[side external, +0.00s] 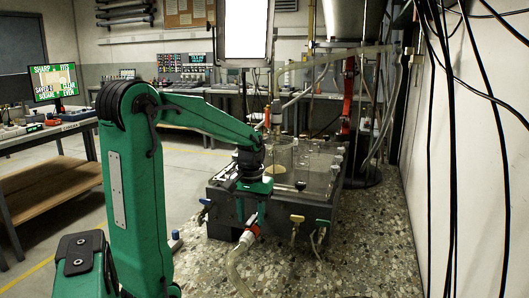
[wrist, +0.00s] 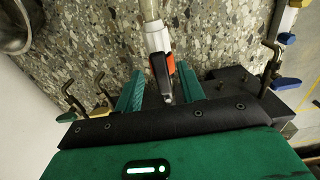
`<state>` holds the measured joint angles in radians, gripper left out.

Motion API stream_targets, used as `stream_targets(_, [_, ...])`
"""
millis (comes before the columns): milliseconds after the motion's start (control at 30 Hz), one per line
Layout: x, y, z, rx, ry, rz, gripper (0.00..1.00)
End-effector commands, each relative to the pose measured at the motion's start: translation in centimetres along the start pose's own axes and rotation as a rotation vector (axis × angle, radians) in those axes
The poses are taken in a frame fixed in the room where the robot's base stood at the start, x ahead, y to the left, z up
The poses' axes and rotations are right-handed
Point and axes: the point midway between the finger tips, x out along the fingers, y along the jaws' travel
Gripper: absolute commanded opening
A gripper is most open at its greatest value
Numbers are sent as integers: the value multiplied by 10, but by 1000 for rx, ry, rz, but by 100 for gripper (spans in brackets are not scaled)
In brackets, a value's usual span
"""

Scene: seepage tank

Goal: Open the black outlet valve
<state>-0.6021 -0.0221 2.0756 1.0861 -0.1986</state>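The black outlet valve shows in the wrist view as a small dark lever (wrist: 165,88) beside a white fitting (wrist: 156,38) with an orange-red collar (wrist: 170,62). My gripper (wrist: 160,88) has its two green fingers apart, one on each side of the lever. I cannot tell whether either finger touches it. In the side view my gripper (side external: 257,190) is over the front of the tank (side external: 222,211) and hides the black lever. The red collar (side external: 253,230) and a pale hose (side external: 237,265) show just below it.
Other outlet valves on the tank front have a blue handle (side external: 204,202), a yellow handle (side external: 297,218) and a green-blue handle (side external: 322,223). Speckled floor (side external: 330,265) in front is mostly clear. Black cables (side external: 450,120) hang at the right.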

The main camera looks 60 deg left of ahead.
Motion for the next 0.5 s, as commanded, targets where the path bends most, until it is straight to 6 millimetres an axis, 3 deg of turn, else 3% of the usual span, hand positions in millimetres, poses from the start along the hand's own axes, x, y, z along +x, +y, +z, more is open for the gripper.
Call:
stream_targets(267, [-8,0,0,0,0,0,39])
stream_targets(500, [-36,0,-1,0,3,1,39])
